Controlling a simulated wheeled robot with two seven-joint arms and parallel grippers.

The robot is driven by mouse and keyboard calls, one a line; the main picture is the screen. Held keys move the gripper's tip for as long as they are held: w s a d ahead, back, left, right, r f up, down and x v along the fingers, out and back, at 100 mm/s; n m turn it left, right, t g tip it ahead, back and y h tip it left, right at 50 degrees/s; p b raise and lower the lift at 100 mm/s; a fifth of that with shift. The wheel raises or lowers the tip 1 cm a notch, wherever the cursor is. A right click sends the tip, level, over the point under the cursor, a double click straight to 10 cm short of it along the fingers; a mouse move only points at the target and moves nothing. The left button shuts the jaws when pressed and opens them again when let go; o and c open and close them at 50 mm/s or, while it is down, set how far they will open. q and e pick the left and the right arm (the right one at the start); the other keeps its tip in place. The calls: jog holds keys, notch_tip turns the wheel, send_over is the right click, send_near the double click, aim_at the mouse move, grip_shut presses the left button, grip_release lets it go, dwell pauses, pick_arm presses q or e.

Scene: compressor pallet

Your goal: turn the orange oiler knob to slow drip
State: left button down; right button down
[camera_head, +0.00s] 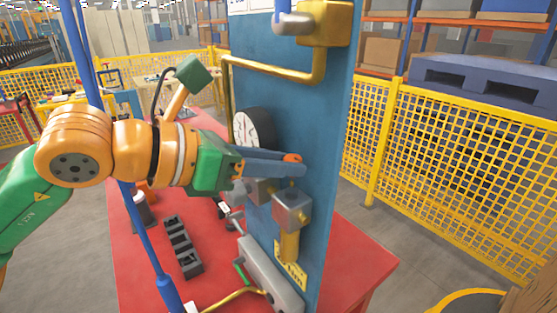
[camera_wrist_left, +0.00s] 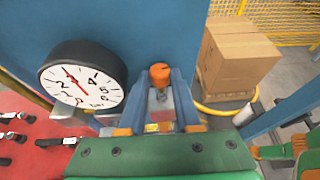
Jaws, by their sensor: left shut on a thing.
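The orange oiler knob (camera_head: 292,158) is at the blue upright panel (camera_head: 325,120), just above a grey metal block. In the left wrist view the knob (camera_wrist_left: 159,72) sits at the tips of my left gripper (camera_wrist_left: 160,82). My left gripper (camera_head: 290,166) reaches in from the left, its blue-grey fingers shut on the knob. The fingers hide the knob's lower part and the oiler body behind it. I cannot read the knob's setting.
A round gauge (camera_head: 252,130) sits left of the fingers, and also shows in the wrist view (camera_wrist_left: 84,82). A brass pipe (camera_head: 270,72) runs above. A grey block (camera_head: 291,210) sits below. The red table (camera_head: 355,250) holds a black slotted rack (camera_head: 180,247). Yellow fencing (camera_head: 440,165) stands right.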

pick_arm(q)
jog(key=shift+w+m+g+h+p, duration=0.15)
jog(key=shift+m+g+h+p, duration=0.35)
jog(key=shift+m+g+p, duration=0.25)
jog(key=c, duration=0.9)
grip_release()
jog(key=b+v, duration=0.2)
jog(key=v, duration=0.5)
